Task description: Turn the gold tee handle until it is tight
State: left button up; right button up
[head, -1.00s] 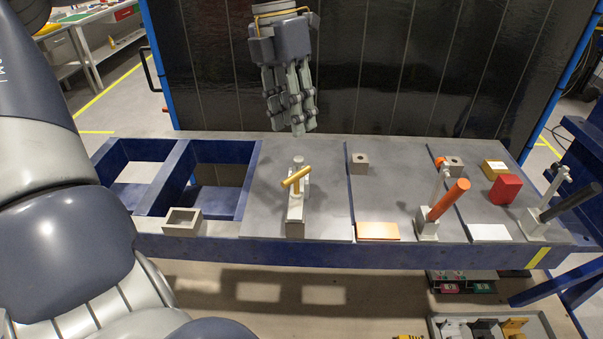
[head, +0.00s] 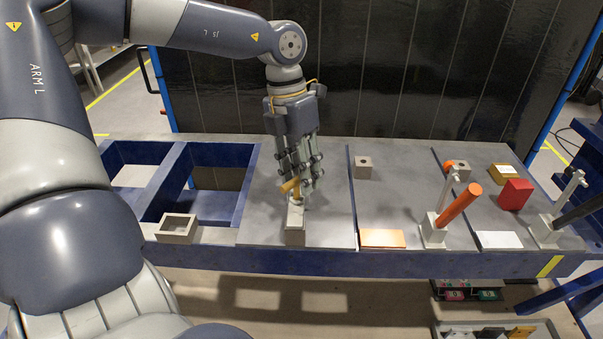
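The gold tee handle (head: 289,185) sits on top of a small grey clamp block (head: 295,229) on the grey bench plate. Its near left end shows; the rest is partly hidden by my fingers. My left gripper (head: 305,183) points down from above, with its fingertips at the handle, just behind and to the right of the visible end. The fingers overlap the handle in the picture, and I cannot tell whether they are closed on it. My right gripper is not in view.
Right of the handle stand an orange-handled clamp (head: 457,206) and a black-handled clamp (head: 577,209). A grey open box (head: 177,229) is at the left, beside blue-walled bins (head: 165,186). A dark panel (head: 380,70) rises behind.

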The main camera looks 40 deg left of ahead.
pick_arm(q)
jog(key=shift+s+d+f, duration=0.1)
jog(key=shift+d+f, duration=0.15)
jog(key=shift+f, duration=0.15)
jog(key=shift+c, duration=0.3)
jog(key=shift+a, duration=0.1)
grip_shut()
jog(key=shift+f+m, duration=0.1)
jog(key=shift+m, duration=0.2)
